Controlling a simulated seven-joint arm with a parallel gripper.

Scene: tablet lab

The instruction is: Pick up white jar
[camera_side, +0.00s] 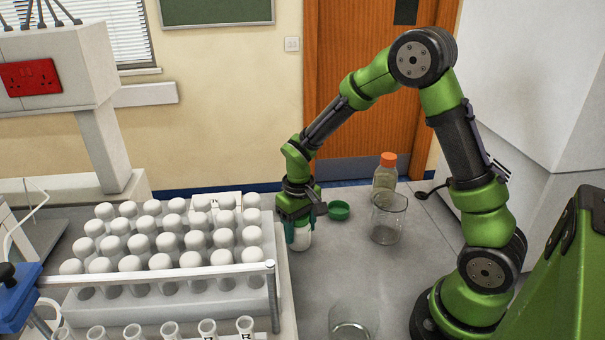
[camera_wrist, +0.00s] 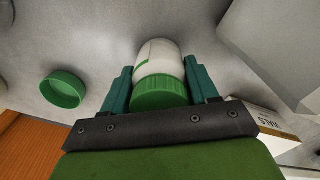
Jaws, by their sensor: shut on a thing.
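The white jar (camera_side: 300,240) stands upright at the bench, just right of the vial rack, its upper part hidden by my gripper (camera_side: 297,226). In the wrist view the jar (camera_wrist: 158,62) has a white body and a ridged green lid (camera_wrist: 159,94). My gripper (camera_wrist: 160,85) is shut on the jar, with one teal finger on each side of it. I cannot tell whether the jar touches the bench or is slightly above it.
A green dish (camera_side: 339,210) lies close to the right of the jar. A glass beaker (camera_side: 388,219) and an orange-capped bottle (camera_side: 386,175) stand farther right. A white rack (camera_side: 170,295) of several white-capped vials is at left. Another glass vessel (camera_side: 352,328) stands in front.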

